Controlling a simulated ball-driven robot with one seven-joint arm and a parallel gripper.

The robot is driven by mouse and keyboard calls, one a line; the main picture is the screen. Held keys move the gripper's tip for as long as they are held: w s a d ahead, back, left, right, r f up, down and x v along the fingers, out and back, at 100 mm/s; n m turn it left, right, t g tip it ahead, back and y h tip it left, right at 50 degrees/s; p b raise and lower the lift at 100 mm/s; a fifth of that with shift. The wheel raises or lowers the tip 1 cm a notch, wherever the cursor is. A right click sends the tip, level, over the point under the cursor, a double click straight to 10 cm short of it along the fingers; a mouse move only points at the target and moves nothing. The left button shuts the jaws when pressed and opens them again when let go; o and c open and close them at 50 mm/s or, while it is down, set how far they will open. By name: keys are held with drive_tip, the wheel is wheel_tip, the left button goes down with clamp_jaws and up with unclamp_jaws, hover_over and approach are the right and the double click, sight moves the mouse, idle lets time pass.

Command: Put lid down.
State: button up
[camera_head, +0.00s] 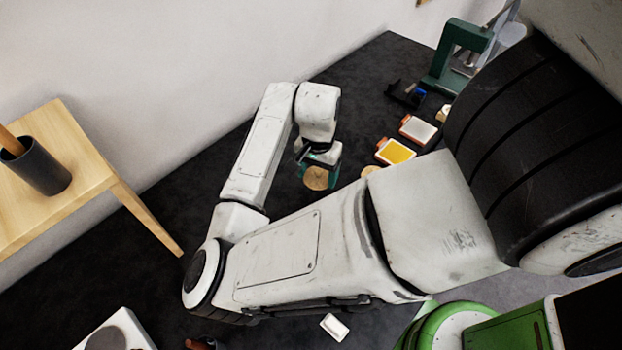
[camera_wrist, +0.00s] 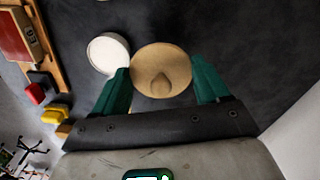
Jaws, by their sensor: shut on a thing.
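The lid (camera_wrist: 161,70) is a round tan disc with a small knob in its middle. It sits between the teal fingers of my gripper (camera_wrist: 160,76) in the wrist view, and the gripper is shut on it. In the head view the lid (camera_head: 316,179) shows just below the gripper (camera_head: 320,160), over the dark surface (camera_head: 225,172). A round white-topped thing (camera_wrist: 107,52) stands close beside the lid, to its left in the wrist view. The height of the lid above the surface is hard to tell.
A yellow-filled tray (camera_head: 396,152), an orange-and-white tray (camera_head: 417,129) and a green press (camera_head: 455,48) stand right of the gripper. A wooden table (camera_head: 60,195) with a dark cup (camera_head: 42,168) is at left. A small white box (camera_head: 334,327) lies near the bottom.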

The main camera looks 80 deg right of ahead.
sight(313, 174)
drive_tip(key=d+f, duration=0.1)
drive_tip(key=f, duration=0.1)
drive_tip(key=w+d+f, duration=0.1)
drive_tip(key=d+f+b, duration=0.1)
drive_tip(key=f, duration=0.1)
drive_tip(key=shift+w+d+f, duration=0.3)
drive_tip(key=shift+w+d, duration=0.05)
drive_tip(key=shift+w, duration=0.05)
wheel_tip(313, 174, down, 3)
drive_tip(key=b, duration=0.2)
drive_tip(key=shift+d+b, duration=0.1)
drive_tip(key=shift+b, duration=0.3)
drive_tip(key=shift+f, duration=0.1)
drive_tip(key=shift+f, duration=0.1)
drive_tip(key=o, duration=1)
wheel_tip(313, 174, up, 12)
drive_tip(key=shift+r+b, duration=0.2)
drive_tip(key=shift+b, duration=0.6)
